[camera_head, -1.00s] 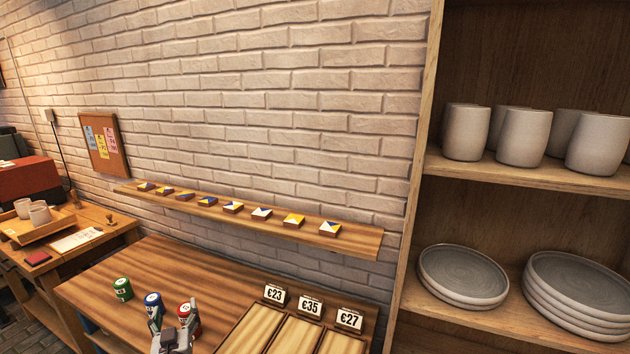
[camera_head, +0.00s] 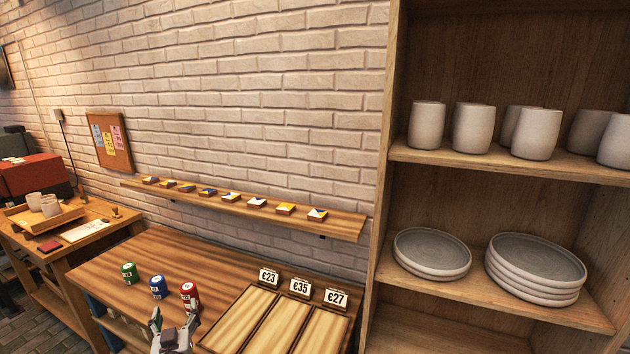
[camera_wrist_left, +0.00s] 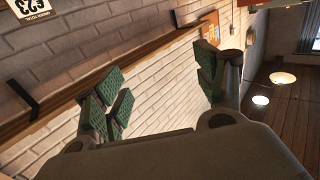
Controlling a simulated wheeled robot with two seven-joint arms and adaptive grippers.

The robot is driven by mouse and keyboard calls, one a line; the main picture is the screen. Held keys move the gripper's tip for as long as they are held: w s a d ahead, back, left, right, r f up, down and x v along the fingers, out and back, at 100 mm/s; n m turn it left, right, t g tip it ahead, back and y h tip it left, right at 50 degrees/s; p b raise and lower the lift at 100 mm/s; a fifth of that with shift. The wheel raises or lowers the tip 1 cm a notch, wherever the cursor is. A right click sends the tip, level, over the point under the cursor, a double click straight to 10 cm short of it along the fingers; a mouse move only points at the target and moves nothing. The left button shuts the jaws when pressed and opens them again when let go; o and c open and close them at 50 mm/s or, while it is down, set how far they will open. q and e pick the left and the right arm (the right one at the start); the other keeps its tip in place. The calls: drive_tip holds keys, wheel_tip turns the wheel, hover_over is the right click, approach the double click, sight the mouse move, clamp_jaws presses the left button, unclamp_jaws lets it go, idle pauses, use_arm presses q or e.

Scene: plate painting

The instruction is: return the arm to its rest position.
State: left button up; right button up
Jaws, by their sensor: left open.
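My left gripper (camera_head: 172,326) shows at the bottom of the head view, in front of the red can. Its fingers point up and stand apart, with nothing between them. In the left wrist view the open gripper (camera_wrist_left: 160,95) has green pads well apart, with only brick wall seen between them. The rest of the left arm is below the frame. My right gripper is not in view.
A green can (camera_head: 129,273), a blue can (camera_head: 158,287) and a red can (camera_head: 190,296) stand on the wooden table (camera_head: 185,255). A tray (camera_head: 240,317) with price cards is to the right. A wall shelf (camera_head: 340,227) holds several tiles. A cupboard (camera_head: 384,190) holds cups and plates.

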use_arm(q)
drive_tip(key=s+f+m+g+h+p, duration=0.1)
drive_tip(key=s+f+g, duration=0.1)
drive_tip(key=f, duration=0.9)
drive_tip(key=s+f+m+g+h+p, duration=0.1)
drive_tip(key=f+g, duration=0.1)
drive_tip(key=f, duration=0.8)
drive_tip(key=s+d+f+m+g+h+p, duration=0.1)
drive_tip(key=s+f+g, duration=0.1)
drive_tip(key=s+f, duration=0.6)
drive_tip(key=s+d+f+m+g+h, duration=0.1)
drive_tip(key=s+d+f+m+g, duration=0.2)
drive_tip(key=f, duration=0.8)
drive_tip(key=s+d+f+g+h+p, duration=0.1)
drive_tip(key=s+f, duration=0.5)
drive_tip(key=s, duration=0.6)
drive_tip(key=s+d+f+g+h, duration=0.1)
drive_tip(key=s+d+f+g, duration=0.2)
drive_tip(key=s, duration=0.9)
drive_tip(key=s+d+f+g+p, duration=0.1)
drive_tip(key=s+d+f+g, duration=0.1)
drive_tip(key=s+f, duration=0.7)
drive_tip(key=s+d, duration=0.1)
drive_tip(key=s, duration=0.3)
drive_tip(key=shift+f+m+g+h+p, duration=0.25)
drive_tip(key=shift+m+g+h+p, duration=0.05)
drive_tip(key=shift+m+h+p, duration=0.1)
